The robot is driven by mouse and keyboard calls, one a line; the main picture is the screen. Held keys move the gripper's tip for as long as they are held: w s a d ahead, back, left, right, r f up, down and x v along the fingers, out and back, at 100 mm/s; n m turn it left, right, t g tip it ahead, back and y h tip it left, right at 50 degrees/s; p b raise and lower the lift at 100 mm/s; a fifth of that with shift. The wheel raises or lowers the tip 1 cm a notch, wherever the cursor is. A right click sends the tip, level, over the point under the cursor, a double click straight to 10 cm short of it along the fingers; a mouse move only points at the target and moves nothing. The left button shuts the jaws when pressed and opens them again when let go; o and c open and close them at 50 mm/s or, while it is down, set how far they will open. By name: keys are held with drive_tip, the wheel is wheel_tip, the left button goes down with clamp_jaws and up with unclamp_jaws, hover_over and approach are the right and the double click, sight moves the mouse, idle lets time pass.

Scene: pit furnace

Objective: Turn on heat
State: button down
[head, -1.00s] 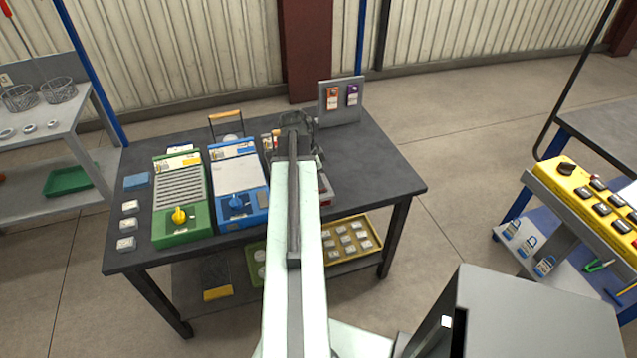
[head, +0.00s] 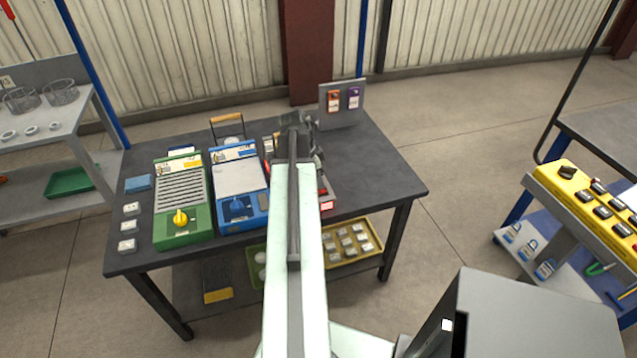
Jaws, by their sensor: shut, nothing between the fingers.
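A green unit (head: 172,228) with a ribbed top and a yellow knob (head: 181,217) stands on the dark workbench (head: 380,170). Beside it on the right stands a blue unit (head: 258,221) with a pale flat plate and a blue knob (head: 237,207). A third unit (head: 327,206) with red on its front shows only in part behind my arm. My gripper (head: 299,124) is over the bench, to the right of the blue unit's back. It is small and dark, and its fingertips are hard to make out. It is shut and holds nothing I can see.
Small white blocks (head: 131,208) and a blue block (head: 139,183) lie left of the green unit. An upright panel (head: 358,103) with orange and purple tags stands at the back right. A yellow control box (head: 575,180) is on the right. Floor is clear between the benches.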

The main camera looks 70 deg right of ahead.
drive_tip(key=a+r+p, duration=0.3)
drive_tip(key=r+p, duration=1)
drive_tip(key=shift+w+a+r, duration=0.2)
drive_tip(key=shift+w+a, duration=0.1)
drive_tip(key=shift+w, duration=0.05)
drive_tip(key=w+a+n+t, duration=0.2)
drive_tip(key=w+a+n, duration=0.6)
drive_tip(key=w+a, duration=1.85)
drive_tip(key=w+a+n, duration=0.3)
drive_tip(key=a+n, duration=0.7)
drive_tip(key=a, duration=0.4)
drive_tip(key=w+a+f+n+t+y, duration=0.1)
drive_tip(key=w+a+n, duration=0.2)
drive_tip(key=a+n, duration=0.7)
drive_tip(key=a, duration=0.4)
drive_tip(key=shift+w+y, duration=0.15)
drive_tip(key=shift+y, duration=0.15)
